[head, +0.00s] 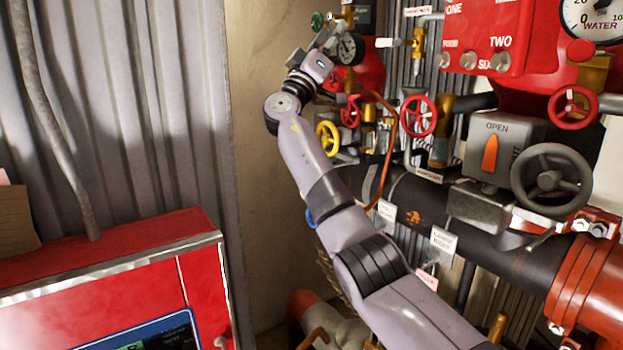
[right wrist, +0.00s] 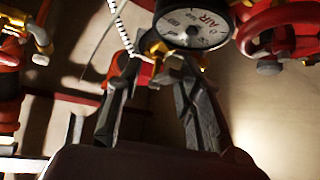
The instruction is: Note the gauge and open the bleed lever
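A round dial gauge (head: 349,48) sits on the pipework at the upper middle of the head view. Its face, marked AIR, shows large at the top of the right wrist view (right wrist: 192,28); I cannot read the needle surely. My right gripper (head: 330,38) is beside this gauge. In the right wrist view its two fingers (right wrist: 155,75) stand apart, just below the gauge. A small brass fitting with a red part (right wrist: 148,74) shows between or behind the fingertips; contact is unclear. I cannot tell which part is the bleed lever. My left gripper is out of view.
A red handwheel (head: 418,116) and a yellow handwheel (head: 328,137) are near my right arm. A grey OPEN box with an orange pointer (head: 490,153) and a black handwheel (head: 551,181) stand right. A red cabinet (head: 120,270) fills the lower left.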

